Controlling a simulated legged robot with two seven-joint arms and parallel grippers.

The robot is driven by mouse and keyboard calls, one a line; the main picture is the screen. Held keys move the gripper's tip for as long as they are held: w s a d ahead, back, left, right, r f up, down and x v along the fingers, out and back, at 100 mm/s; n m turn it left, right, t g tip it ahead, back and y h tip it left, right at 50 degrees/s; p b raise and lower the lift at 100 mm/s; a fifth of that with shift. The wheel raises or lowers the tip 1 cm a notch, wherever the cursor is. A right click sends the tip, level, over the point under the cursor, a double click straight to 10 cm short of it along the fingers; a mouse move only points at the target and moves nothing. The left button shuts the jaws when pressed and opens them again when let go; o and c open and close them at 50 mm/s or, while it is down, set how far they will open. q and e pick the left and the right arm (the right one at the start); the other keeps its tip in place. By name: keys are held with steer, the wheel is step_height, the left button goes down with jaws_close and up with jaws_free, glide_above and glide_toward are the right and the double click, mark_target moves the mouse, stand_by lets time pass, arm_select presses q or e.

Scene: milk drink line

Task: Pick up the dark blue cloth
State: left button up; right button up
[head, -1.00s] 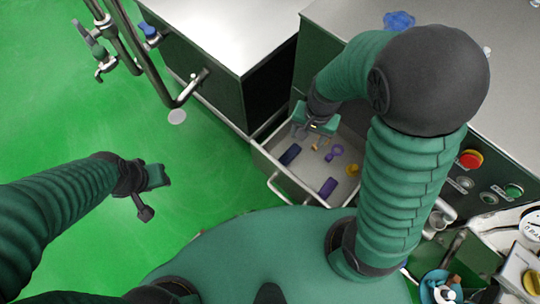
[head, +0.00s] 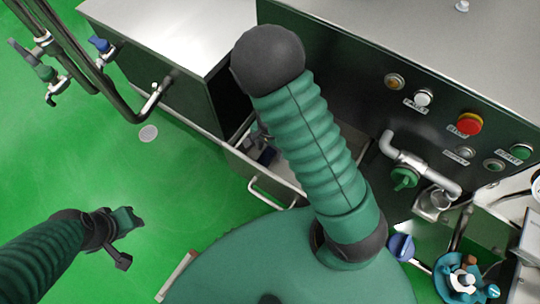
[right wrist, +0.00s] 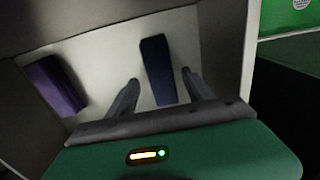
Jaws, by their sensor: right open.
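The dark blue cloth (right wrist: 157,72) lies as a narrow folded strip on the pale drawer floor in the right wrist view. My right gripper (right wrist: 160,77) is open and empty, its two dark fingers pointing into the drawer with the cloth between their lines. How far the fingertips are above the cloth is unclear. In the head view my right arm hides most of this gripper and the cloth. My left gripper (head: 127,240) hangs over the green floor at the lower left, away from the drawer; its jaw opening is unclear.
The open drawer (head: 262,196) has a metal handle and close walls around my right gripper. A purple folded item (right wrist: 57,86) lies left of the cloth. Buttons, including a red one (head: 469,123), and a green-handled tap (head: 404,178) are at the right.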

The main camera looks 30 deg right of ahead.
mark_target(268, 153)
steer(key=shift+a+f, duration=0.2)
steer(key=shift+f, duration=0.75)
steer(key=shift+w+a, duration=0.1)
steer(key=shift+a, duration=0.2)
steer(key=shift+d, duration=0.3)
steer(key=c, duration=1.3)
arm_select(q)
steer(key=shift+a+f, duration=0.4)
steer(key=shift+f, duration=0.2)
arm_select(e)
steer(key=shift+a, duration=0.15)
jaws_close()
steer(key=shift+r, duration=0.1)
